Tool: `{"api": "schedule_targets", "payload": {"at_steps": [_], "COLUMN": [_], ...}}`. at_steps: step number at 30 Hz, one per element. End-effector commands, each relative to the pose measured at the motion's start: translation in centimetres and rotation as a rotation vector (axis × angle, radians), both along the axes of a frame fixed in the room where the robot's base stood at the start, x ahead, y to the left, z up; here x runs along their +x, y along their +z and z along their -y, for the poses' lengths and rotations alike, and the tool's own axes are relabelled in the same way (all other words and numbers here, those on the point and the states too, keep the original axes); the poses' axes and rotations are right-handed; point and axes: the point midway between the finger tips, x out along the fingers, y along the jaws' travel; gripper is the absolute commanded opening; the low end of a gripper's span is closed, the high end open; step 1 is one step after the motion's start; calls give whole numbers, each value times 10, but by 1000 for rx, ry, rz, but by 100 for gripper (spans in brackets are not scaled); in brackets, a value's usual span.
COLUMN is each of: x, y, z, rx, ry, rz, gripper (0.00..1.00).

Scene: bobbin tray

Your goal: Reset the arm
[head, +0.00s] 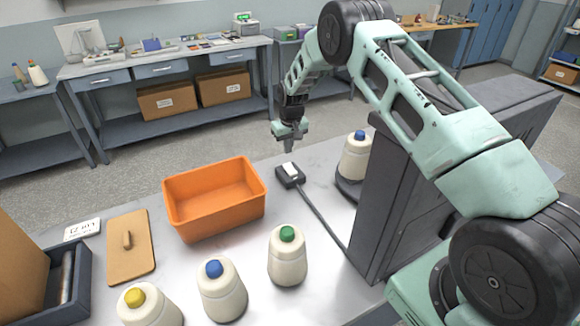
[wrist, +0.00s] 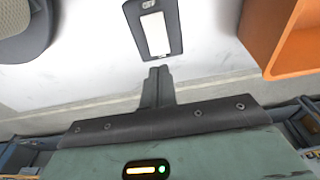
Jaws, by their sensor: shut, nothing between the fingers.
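My gripper (head: 289,146) is in the head view, fingers pointing down, above the far edge of the table. It is shut and empty. In the wrist view the closed fingers (wrist: 157,72) show at centre. They appear close to a black box with a white top (wrist: 155,30), which also lies on the table in the head view (head: 291,174). The gripper is apart from everything in the head view. My green arm reaches in from the right.
An orange bin (head: 214,222) stands left of the black box. Cream bobbins with yellow (head: 148,307), blue (head: 222,292) and green (head: 288,257) tops stand in front. Another blue-topped bobbin (head: 356,157) stands by a tall dark panel (head: 395,200). A tan lid (head: 131,262) lies left.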

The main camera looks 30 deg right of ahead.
Motion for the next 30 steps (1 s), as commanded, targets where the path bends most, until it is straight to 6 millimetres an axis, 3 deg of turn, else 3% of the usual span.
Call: {"api": "schedule_targets", "payload": {"at_steps": [18,20,23,26,30], "x": [-1,-6,-23,-56,-122], "y": [8,17,42,74,114], "z": [-6,-21,-62,-116,-184], "rx": [4,15,47,83,119], "ry": [6,18,60,123,225], "rz": [1,1,-5,-17,-40], "gripper": [0,0,0,0,0]}}
